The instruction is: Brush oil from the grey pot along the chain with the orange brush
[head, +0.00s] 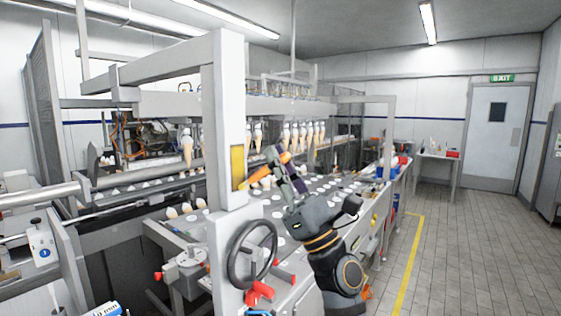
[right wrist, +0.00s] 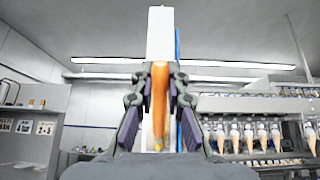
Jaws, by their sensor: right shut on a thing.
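My right gripper (head: 278,160) is raised in front of the machine, just right of the white upright post. It is shut on the orange brush (head: 256,178), which slants down to the left towards the post. In the right wrist view the brush (right wrist: 160,92) stands upright between the two fingers, with a yellowish lower end. I cannot make out the grey pot or the chain for certain in either view. My left gripper is not in view.
The white post (head: 226,120) with a yellow panel stands close left of the brush. A black handwheel (head: 251,252) and red handles sit below. Ice cream cones (head: 187,148) hang along the machine behind. The tiled floor (head: 460,250) at right is clear.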

